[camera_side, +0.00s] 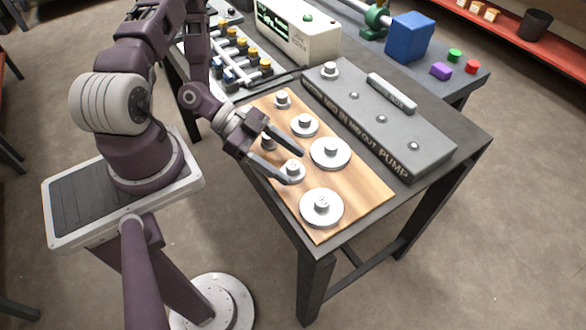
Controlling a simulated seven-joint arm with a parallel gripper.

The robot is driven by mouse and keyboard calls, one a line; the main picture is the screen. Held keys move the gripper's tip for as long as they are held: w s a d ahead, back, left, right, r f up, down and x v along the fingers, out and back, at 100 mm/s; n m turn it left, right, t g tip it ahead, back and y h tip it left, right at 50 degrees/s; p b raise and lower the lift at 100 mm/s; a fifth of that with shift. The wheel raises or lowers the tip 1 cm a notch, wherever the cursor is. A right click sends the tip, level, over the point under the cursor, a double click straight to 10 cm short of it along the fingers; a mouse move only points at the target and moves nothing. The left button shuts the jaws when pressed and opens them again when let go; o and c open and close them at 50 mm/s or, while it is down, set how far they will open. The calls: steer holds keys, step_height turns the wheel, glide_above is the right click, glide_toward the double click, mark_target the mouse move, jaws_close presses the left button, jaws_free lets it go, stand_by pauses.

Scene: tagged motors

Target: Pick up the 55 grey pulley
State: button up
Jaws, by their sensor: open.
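Several grey pulleys with raised round hubs sit on a wooden board. Their number marks are too small to read, so I cannot tell which one is the 55. My gripper (293,165) is open and low over the board, with its two dark fingers spread. A small pulley (293,172) shows between the fingertips, close to the nearer one; I cannot tell whether they touch. A larger pulley (331,154) is just right of the upper fingertip. The largest-looking pulley (322,208) is at the front. A medium pulley (305,126) and a small pulley (282,99) are behind. Another small pulley (268,143) is partly hidden by my gripper.
The wooden board (362,196) lies on a dark table. A rack of coloured-topped parts (236,50) and a pale machine (297,34) are behind.

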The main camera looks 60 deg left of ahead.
steer(key=shift+x, duration=1.05)
steer(key=c, duration=1.4)
steer(key=shift+r, duration=0.15)
